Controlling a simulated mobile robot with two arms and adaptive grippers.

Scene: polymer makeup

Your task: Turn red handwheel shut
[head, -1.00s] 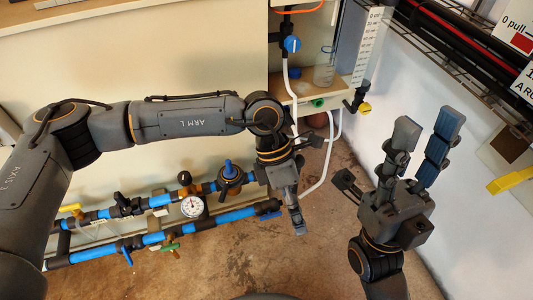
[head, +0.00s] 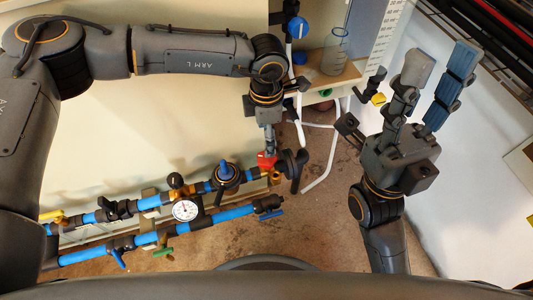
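The red handwheel (head: 267,161) shows at the right end of the upper blue pipe in the head view, partly covered from above. My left gripper (head: 270,138) points down at it, with a grey finger over or against its top edge; I cannot tell whether they touch. Another dark finger sticks out to the right at the gripper's upper side. Whether it is open or shut on the wheel is unclear. My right gripper (head: 400,95) is raised at the right, fingers spread and empty, well away from the pipes.
A blue-knobbed valve (head: 225,172) and a pressure gauge (head: 185,210) sit left of the wheel. A dark rounded part (head: 293,170) is just right of it. A lower blue pipe (head: 205,222) runs in front. A glass beaker (head: 335,53) stands on a shelf behind.

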